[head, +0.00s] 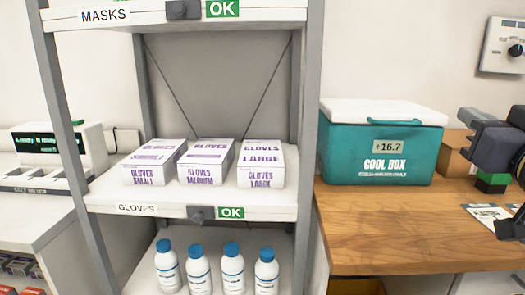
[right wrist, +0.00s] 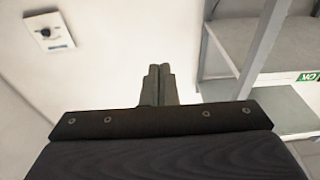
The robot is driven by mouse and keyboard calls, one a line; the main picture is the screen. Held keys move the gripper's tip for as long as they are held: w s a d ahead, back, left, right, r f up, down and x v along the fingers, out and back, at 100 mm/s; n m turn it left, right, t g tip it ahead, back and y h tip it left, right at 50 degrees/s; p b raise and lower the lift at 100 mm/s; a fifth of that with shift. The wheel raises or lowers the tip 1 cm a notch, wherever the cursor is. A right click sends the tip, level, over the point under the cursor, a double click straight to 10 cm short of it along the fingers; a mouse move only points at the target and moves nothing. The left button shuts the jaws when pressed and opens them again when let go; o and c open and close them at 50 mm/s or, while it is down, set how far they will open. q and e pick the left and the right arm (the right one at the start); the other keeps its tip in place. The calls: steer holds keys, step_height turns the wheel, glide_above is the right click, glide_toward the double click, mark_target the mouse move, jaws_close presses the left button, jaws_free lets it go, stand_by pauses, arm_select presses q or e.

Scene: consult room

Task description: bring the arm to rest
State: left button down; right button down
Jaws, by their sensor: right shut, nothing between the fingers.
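My right gripper (head: 468,116) shows at the right edge of the head view, in front of the wall and near the cool box's right end. In the right wrist view its two fingers (right wrist: 159,70) are pressed together with nothing between them. The rest of my right arm runs out of the picture at the right. My left gripper is in neither view.
A teal cool box (head: 380,145) with a white lid stands on the wooden counter (head: 400,225). Left of it, a shelf unit (head: 308,120) holds glove boxes (head: 208,163) and several blue-capped bottles (head: 232,268). Cards (head: 487,212) lie at the counter's right.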

steer(key=s+a+f+g, duration=0.1)
steer(key=f+g, duration=0.1)
steer(key=f, duration=0.6)
steer(key=s+a+f+g+y, duration=0.1)
steer(key=f+g, duration=0.2)
steer(key=f, duration=0.5)
steer(key=s+a+f+g, duration=0.1)
steer(key=f+g, duration=0.1)
steer(key=f, duration=0.5)
steer(key=shift+s+f+m+y, duration=0.15)
steer(key=shift+f+m+y, duration=0.15)
steer(key=shift+f+m, duration=0.1)
steer(key=s+a+f+g+y, duration=0.1)
steer(key=s+a+f+g, duration=0.2)
steer(key=s+f, duration=0.45)
steer(key=s+a+f+g+y, duration=0.2)
steer(key=s+a+f+g, duration=0.2)
steer(key=f, duration=0.6)
step_height(320, 180, down, 11)
steer(key=b, duration=1)
step_height(320, 180, up, 36)
steer(key=p, duration=3.5)
steer(key=shift+f, duration=0.2)
steer(key=shift+s+d, duration=0.15)
